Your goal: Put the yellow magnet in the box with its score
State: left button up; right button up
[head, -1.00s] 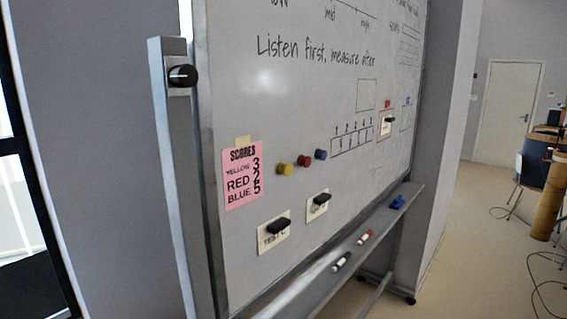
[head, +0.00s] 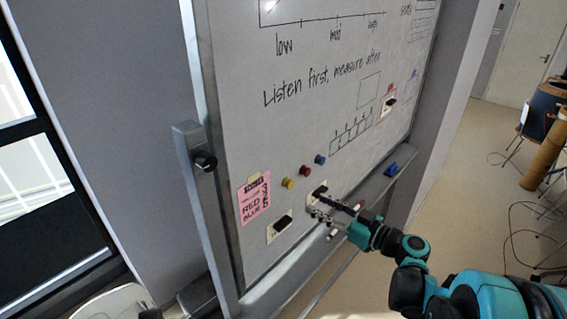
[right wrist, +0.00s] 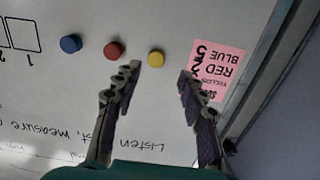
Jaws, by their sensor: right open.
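The yellow magnet (head: 289,183) is a round knob on the whiteboard, just right of the pink score note (head: 254,199). In the right wrist view the yellow magnet (right wrist: 156,59) shows between and just beyond the fingertips, not touched. My right gripper (head: 321,206) is open and empty, in front of the board, below and right of the magnet. The note read YELLOW 3, RED 2, BLUE 5 in the earlier view. The row of numbered boxes (head: 352,134) is drawn on the board up and right of the magnets. My left gripper is out of view.
The red magnet (head: 305,171) and blue magnet (head: 320,159) sit close to the yellow one. Black clips hold cards (head: 279,229) on the board below. The tray ledge (head: 372,186) with a blue item (head: 391,169) juts out under the board.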

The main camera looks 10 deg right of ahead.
aim_at(292, 185)
jog(key=x, duration=0.3)
jog(key=r+x, duration=0.1)
jog(key=x, duration=0.6)
jog(key=shift+w+d+r, duration=0.1)
jog(key=shift+d+r, duration=0.1)
jog(key=shift+c, duration=0.2)
jog(key=c, duration=0.8)
